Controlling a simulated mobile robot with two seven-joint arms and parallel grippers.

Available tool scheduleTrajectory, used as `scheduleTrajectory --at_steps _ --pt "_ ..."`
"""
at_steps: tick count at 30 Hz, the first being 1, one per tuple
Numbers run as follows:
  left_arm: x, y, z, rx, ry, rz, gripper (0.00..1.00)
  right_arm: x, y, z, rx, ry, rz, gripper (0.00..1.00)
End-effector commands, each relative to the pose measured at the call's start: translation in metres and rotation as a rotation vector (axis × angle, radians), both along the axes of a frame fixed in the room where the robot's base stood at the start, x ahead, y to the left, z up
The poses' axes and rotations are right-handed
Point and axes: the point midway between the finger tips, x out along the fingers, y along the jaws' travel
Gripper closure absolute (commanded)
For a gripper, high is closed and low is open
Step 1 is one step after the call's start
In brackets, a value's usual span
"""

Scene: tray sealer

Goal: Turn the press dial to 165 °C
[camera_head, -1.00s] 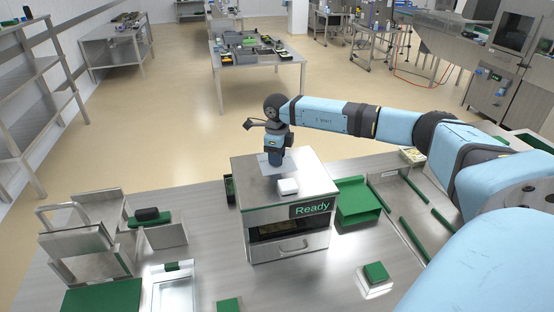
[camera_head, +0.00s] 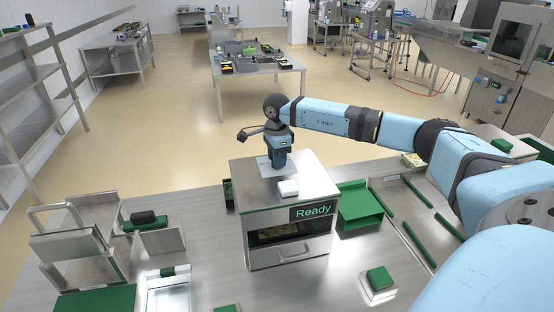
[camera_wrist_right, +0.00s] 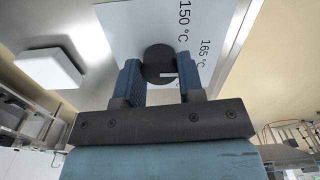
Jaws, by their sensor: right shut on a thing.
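The press (camera_head: 290,220) is a steel box on the bench with a "Ready" display (camera_head: 313,210) on its front. The black round dial (camera_wrist_right: 158,60) sits on a pale plate on the press top. My right gripper (camera_wrist_right: 160,66) points down at it, with one blue finger on each side, shut on the dial. In the wrist view a white mark shows at the dial's lower right edge. The printed labels 150 °C (camera_wrist_right: 184,20) and 165 °C (camera_wrist_right: 205,53) lie above and right of the dial. In the head view my right gripper (camera_head: 277,168) hides the dial. My left gripper is not in view.
A white block (camera_head: 288,188) lies on the press top beside the gripper; it also shows in the wrist view (camera_wrist_right: 48,68). A green tray-like holder (camera_head: 358,205) stands right of the press. Steel stands (camera_head: 80,245) are at left.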

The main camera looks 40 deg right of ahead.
Motion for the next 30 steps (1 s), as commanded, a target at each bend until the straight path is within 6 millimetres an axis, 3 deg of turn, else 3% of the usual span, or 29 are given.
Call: scheduleTrajectory --at_steps 14,15,18,30 --pt "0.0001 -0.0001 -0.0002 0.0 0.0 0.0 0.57 0.0007 -0.0002 0.0017 0.001 -0.004 0.014 0.88" --pt "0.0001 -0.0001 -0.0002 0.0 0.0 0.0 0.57 0.0007 -0.0002 0.0017 0.001 -0.004 0.014 0.6" --pt "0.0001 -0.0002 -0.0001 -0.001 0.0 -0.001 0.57 0.0007 -0.0002 0.0015 0.001 -0.004 0.014 0.39" --pt "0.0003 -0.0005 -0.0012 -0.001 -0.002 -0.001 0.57 0.001 0.0 0.0094 0.0 -0.004 0.014 0.39"
